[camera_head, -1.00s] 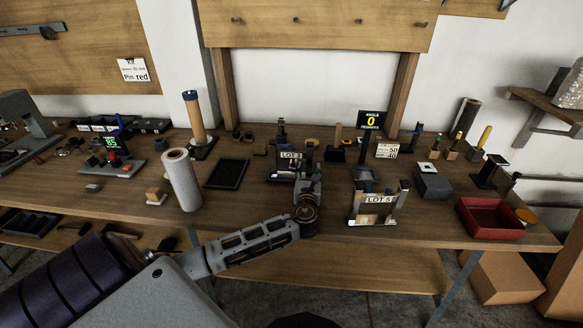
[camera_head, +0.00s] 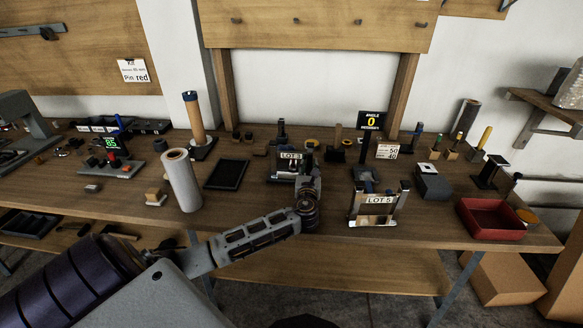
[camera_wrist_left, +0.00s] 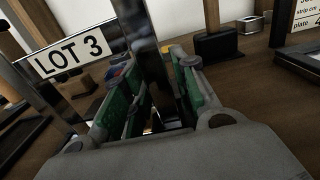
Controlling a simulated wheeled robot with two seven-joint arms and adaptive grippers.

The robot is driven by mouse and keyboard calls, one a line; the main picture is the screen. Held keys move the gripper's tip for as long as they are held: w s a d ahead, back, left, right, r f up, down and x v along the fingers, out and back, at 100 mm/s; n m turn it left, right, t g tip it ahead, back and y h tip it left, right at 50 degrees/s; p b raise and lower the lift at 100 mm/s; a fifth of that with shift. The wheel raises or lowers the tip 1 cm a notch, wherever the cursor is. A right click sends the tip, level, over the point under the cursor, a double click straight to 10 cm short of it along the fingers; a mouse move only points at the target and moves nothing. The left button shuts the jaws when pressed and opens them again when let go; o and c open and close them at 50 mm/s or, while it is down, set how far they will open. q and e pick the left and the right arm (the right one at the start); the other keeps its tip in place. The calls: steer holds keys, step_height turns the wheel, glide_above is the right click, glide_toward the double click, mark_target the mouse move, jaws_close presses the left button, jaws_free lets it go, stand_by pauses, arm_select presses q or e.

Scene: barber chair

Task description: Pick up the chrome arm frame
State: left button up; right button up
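A shiny dark chrome frame with a LOT 3 plate (camera_head: 291,155) stands upright on the bench, just behind my left gripper (camera_head: 307,180) in the head view. In the left wrist view the LOT 3 plate (camera_wrist_left: 72,57) is at left, and a chrome upright (camera_wrist_left: 155,60) rises between the green-padded fingers of my left gripper (camera_wrist_left: 160,100). The fingers are apart, with gaps beside the upright; I cannot tell whether either touches it. The upright's lower part is partly hidden. A similar chrome frame with a LOT 5 plate (camera_head: 379,200) stands to the right. My right gripper is not in view.
A pale roll (camera_head: 181,180) and a black tray (camera_head: 227,174) are left of the gripper. A red bin (camera_head: 490,219) is near the right front edge.

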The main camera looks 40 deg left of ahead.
mark_target(310, 144)
arm_select(q)
steer(key=c, duration=0.5)
steer(key=shift+r, duration=0.1)
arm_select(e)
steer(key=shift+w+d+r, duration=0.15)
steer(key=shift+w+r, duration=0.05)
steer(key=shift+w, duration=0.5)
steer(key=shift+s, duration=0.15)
arm_select(q)
steer(key=shift+r, duration=0.5)
steer(key=shift+r+p, duration=0.4)
steer(key=shift+r, duration=0.3)
step_height(310, 144, up, 6)
steer(key=shift+f+p, duration=0.1)
steer(key=shift+p, duration=0.6)
steer(key=shift+r, duration=0.9)
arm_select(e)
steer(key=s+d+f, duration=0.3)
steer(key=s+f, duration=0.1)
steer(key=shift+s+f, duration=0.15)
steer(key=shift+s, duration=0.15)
